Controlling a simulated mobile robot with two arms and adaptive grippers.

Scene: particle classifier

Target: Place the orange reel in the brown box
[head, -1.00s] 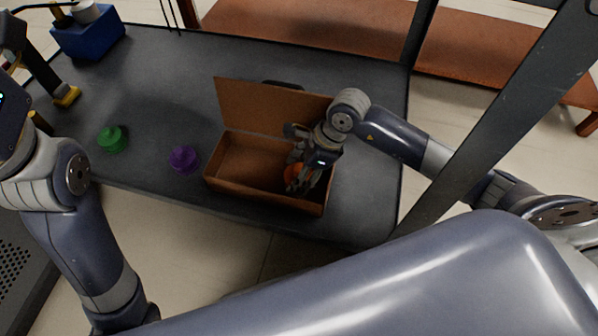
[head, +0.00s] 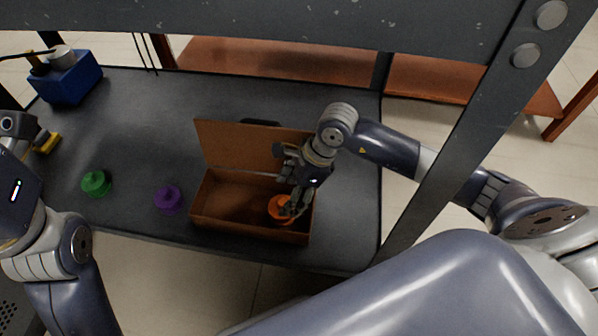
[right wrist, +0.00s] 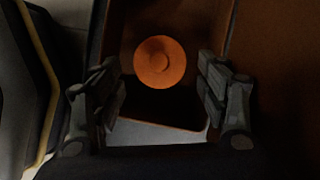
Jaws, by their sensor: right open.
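The orange reel (head: 279,209) lies inside the brown box (head: 222,230), in its right part. The box is open, with its lid raised at the back. My right gripper (head: 292,205) is at the reel, partly in front of it. In the right wrist view the reel (right wrist: 160,62) shows whole beyond the open fingers (right wrist: 160,92), with a gap on both sides. My left gripper (head: 42,142) is at the left edge of the head view, only partly in view. Its fingers are too unclear to tell open from shut.
A green reel (head: 96,183) and a purple reel (head: 168,199) stand on the dark table (head: 140,130) left of the box. A blue container (head: 68,78) stands at the back left. A grey metal post (head: 455,150) rises at the right.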

